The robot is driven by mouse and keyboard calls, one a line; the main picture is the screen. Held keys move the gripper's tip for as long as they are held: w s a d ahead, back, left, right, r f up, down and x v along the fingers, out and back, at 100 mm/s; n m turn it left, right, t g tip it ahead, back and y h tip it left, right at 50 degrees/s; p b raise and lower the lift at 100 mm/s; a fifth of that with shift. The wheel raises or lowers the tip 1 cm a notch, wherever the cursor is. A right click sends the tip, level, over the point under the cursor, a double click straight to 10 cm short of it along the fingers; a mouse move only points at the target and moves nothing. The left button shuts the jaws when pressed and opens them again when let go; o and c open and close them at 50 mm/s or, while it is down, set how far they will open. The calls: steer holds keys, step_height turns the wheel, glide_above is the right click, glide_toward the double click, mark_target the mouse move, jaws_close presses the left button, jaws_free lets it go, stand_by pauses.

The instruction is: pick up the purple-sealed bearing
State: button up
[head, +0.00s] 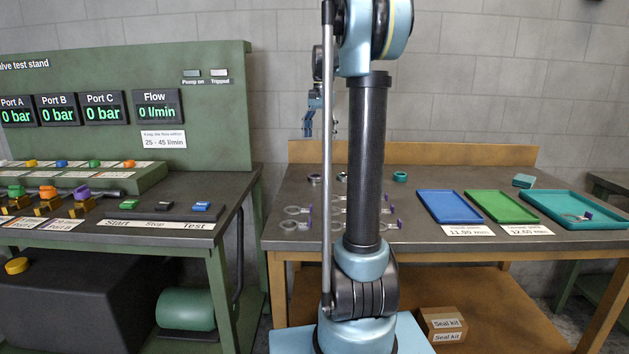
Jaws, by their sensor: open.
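Several small rings lie at the back of the workbench (480,237). One is a dark-and-silver ring (314,179) at the left; its seal colour is too small to tell for sure, though it may be purple. Another ring (342,177) shows beside my arm column, its seal also unclear. A teal ring (400,176) lies right of the column. My gripper (307,132) hangs above the back left of the bench, pointing down, open and apart from the rings. Nothing shows between its fingers.
Flat rings with purple tags (297,211) lie nearer the front, partly behind my arm. A blue tray (449,207), a green tray (502,207) and a teal tray (597,222) holding a tagged ring stand right. A teal block (523,181) lies behind. A green test stand (220,120) is left.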

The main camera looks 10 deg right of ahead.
steer(key=f, duration=0.9)
steer(key=shift+s+a, duration=0.4)
steer(key=shift+w+a+f, duration=0.1)
steer(key=shift+a+f, duration=0.05)
steer(key=shift+f, duration=2.55)
steer(key=c, duration=1.3)
steer(key=shift+o, duration=0.2)
steer(key=shift+r, duration=0.1)
